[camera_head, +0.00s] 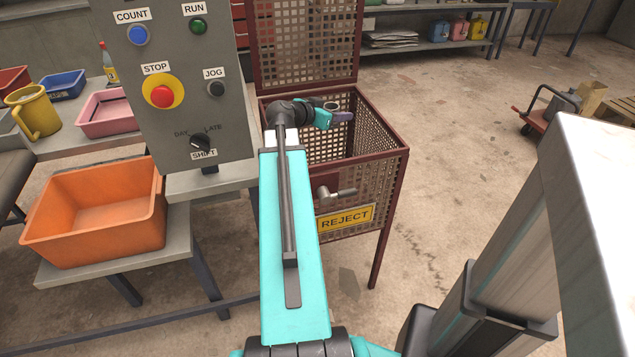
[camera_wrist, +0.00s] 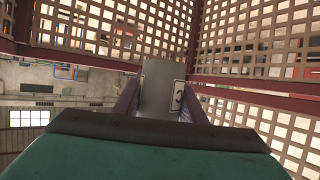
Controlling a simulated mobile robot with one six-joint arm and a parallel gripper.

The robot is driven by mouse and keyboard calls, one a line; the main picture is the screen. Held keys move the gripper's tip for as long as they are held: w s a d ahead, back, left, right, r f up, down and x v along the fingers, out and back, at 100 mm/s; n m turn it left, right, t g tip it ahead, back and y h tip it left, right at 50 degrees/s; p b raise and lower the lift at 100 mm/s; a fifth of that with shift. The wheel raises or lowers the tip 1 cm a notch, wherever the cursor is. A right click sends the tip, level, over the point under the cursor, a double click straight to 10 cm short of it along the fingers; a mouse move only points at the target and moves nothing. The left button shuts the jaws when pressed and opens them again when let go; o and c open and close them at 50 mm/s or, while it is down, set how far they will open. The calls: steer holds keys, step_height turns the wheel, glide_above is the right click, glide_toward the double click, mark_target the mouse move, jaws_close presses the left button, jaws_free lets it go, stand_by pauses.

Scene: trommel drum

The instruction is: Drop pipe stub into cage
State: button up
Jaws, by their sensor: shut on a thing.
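The reject cage (camera_head: 390,152) is a dark red mesh box with its mesh lid raised at the back and its top open. My gripper (camera_head: 341,116) appears over the cage's open top, near the rim; its exact height is hard to tell. In the wrist view the stub (camera_wrist: 158,85) sits between the two dark fingers, with a white label bearing a black number. Mesh walls (camera_wrist: 245,35) surround it above and to the right.
A yellow REJECT sign (camera_head: 345,218) and a grey handle (camera_head: 337,193) are on the cage front. A grey control panel (camera_head: 175,110) stands close left of the cage. An orange bin (camera_head: 97,215) sits on a bench at left.

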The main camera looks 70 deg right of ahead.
steer(key=shift+f, duration=0.65)
steer(key=o, duration=1.1)
steer(key=shift+r, duration=0.1)
